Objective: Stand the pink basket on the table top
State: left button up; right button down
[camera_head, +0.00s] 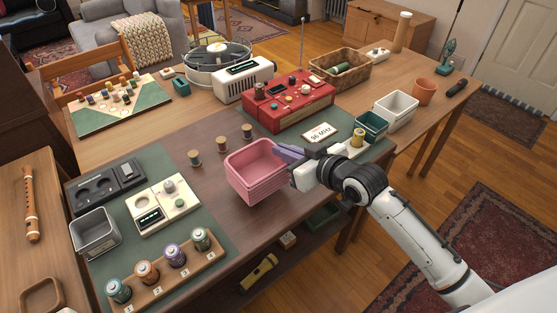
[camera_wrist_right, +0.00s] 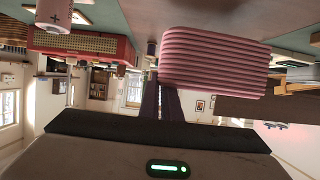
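The pink basket (camera_head: 258,172) is a ribbed, open, empty box over the front middle of the brown table top (camera_head: 215,195). It looks slightly tilted in the head view; whether its base touches the table I cannot tell. My right gripper (camera_head: 289,153) reaches in from the right, its purple fingers shut on the basket's right-hand rim. In the right wrist view, which looks upside down, the ribbed side of the pink basket (camera_wrist_right: 213,62) is beside the fingers (camera_wrist_right: 164,100), and the exact contact is partly hidden. My left gripper is in neither view.
Left of the basket stand several thread spools (camera_head: 222,144) and a green mat with a battery rack (camera_head: 168,268) and a grey bin (camera_head: 95,232). Behind are a red radio (camera_head: 290,103) and a 96 MHz card (camera_head: 320,133). A green bin (camera_head: 371,126) stands right.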

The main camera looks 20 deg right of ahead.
aim_at(259, 170)
jog(key=shift+f, duration=1.9)
jog(key=shift+f, duration=0.15)
jog(key=c, duration=2)
grip_release()
